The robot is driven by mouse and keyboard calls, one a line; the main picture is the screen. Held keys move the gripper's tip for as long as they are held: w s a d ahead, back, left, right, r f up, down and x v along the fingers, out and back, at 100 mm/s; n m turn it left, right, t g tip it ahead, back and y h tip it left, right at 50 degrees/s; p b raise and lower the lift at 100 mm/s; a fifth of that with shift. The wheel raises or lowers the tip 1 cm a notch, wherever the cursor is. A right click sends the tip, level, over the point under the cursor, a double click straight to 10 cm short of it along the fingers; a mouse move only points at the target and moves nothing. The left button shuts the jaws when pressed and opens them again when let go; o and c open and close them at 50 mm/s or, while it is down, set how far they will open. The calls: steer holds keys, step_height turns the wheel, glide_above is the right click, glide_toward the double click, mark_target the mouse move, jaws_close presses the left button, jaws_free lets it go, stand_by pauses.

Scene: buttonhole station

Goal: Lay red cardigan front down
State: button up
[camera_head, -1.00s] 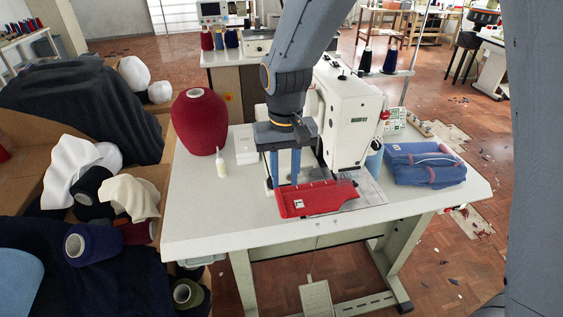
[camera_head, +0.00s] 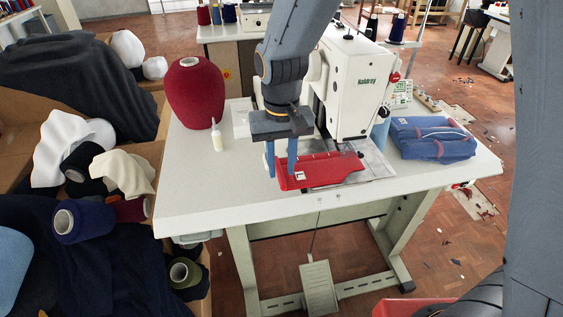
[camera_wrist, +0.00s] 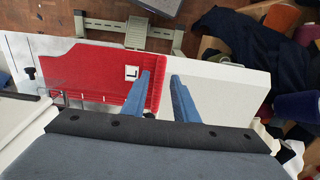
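The red cardigan front (camera_head: 325,172) lies flat on the white sewing table, at the front of the buttonhole machine (camera_head: 352,88). It has a white label marked "L" near its ribbed left end. In the wrist view the red front (camera_wrist: 90,75) shows its label and ribbed edge. My gripper (camera_head: 281,173) is at the left end of the piece, with its two blue fingers apart. In the wrist view my gripper (camera_wrist: 160,78) has one finger over the red knit and the other just past the ribbed edge. Whether the fingertips touch the cloth cannot be told.
A large red yarn cone (camera_head: 194,92) and a small white bottle (camera_head: 217,136) stand left on the white table (camera_head: 200,195). A folded blue garment bundle (camera_head: 432,138) lies right. Boxes of dark cloth and cones flank the table's left. The table's front left is clear.

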steer(key=p, duration=0.3)
steer(key=shift+s+r, duration=0.1)
steer(key=shift+r, duration=0.1)
steer(key=p, duration=0.3)
steer(key=shift+f, duration=0.2)
steer(key=shift+f+b, duration=0.95)
steer(key=shift+f, duration=0.15)
steer(key=shift+p, duration=0.3)
stand_by(0.5)
jaws_close()
steer(key=shift+r+p, duration=0.2)
steer(key=shift+p, duration=0.1)
stand_by(0.6)
